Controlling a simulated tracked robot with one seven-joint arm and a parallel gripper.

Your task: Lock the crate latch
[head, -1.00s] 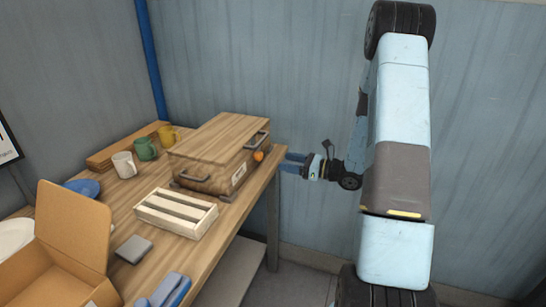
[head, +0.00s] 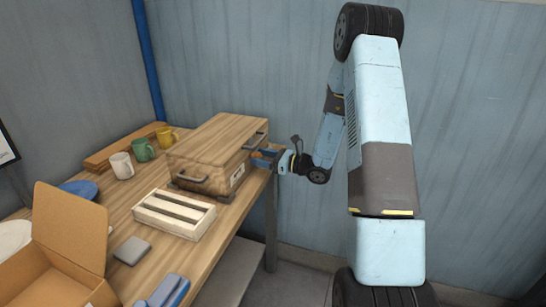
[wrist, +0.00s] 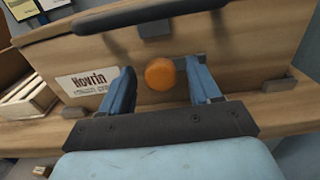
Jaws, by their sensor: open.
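The wooden crate (head: 208,150) stands closed on the far right part of the table, with its lid down. In the wrist view the crate front (wrist: 235,48) fills the picture. The orange round latch knob (wrist: 160,74) sits on that front, below a dark handle (wrist: 150,14). My gripper (head: 264,155) is at the crate's right side. In the wrist view my gripper (wrist: 160,88) is open, with one blue finger on each side of the knob. I cannot tell whether the fingers touch it. In the head view the gripper hides the knob.
A white slatted box (head: 174,213) stands in front of the crate. An open cardboard box (head: 70,225), a grey block (head: 132,250) and mugs (head: 143,149) are further left on the table (head: 215,240). The floor right of the table is clear.

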